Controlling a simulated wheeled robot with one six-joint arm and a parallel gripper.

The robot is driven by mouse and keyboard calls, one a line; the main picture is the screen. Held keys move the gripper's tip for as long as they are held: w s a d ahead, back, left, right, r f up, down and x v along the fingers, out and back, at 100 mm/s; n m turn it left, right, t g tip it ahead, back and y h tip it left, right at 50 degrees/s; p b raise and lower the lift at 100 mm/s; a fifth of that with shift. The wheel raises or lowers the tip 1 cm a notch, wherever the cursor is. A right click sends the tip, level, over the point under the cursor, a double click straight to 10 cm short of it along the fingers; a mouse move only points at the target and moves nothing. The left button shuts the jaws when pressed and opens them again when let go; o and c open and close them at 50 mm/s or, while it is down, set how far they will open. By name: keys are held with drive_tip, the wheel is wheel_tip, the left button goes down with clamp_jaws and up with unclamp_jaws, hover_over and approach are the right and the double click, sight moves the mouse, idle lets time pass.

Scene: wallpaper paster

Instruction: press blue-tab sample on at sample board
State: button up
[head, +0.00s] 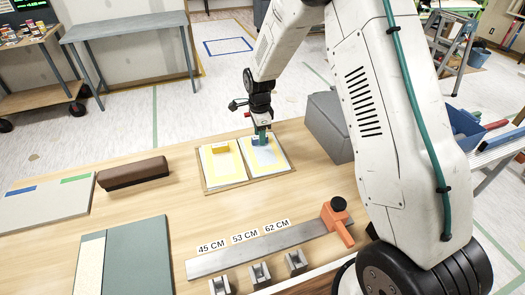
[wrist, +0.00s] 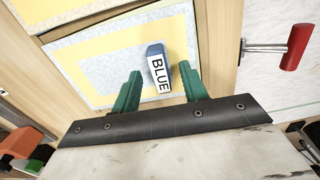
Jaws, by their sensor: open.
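The blue-tab sample (head: 262,162) is a pale grey sheet with a yellow border in the right half of the framed sample board (head: 207,189). Its blue tab (wrist: 154,49), labelled BLUE, stands up from the sheet in the wrist view. My gripper (head: 262,136) is over this sample, low at its far part. In the wrist view my gripper (wrist: 159,82) is open, with one green finger on each side of the tab and gaps showing between. Whether the fingertips touch the sheet cannot be told. A second sample (head: 226,166) with a yellow tab (head: 221,147) lies in the left half.
A red-handled tool (wrist: 290,46) lies right of the board in the wrist view. A grey box (head: 329,125) stands right of the board. A brown brush-like block (head: 133,172) lies left. A metal rule (head: 255,249) with an orange slider (head: 337,222) lies in front.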

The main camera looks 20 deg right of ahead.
drive_tip(key=shift+f, duration=0.3)
clamp_jaws()
wheel_tip(320, 180, up, 10)
idle(0.4)
idle(0.4)
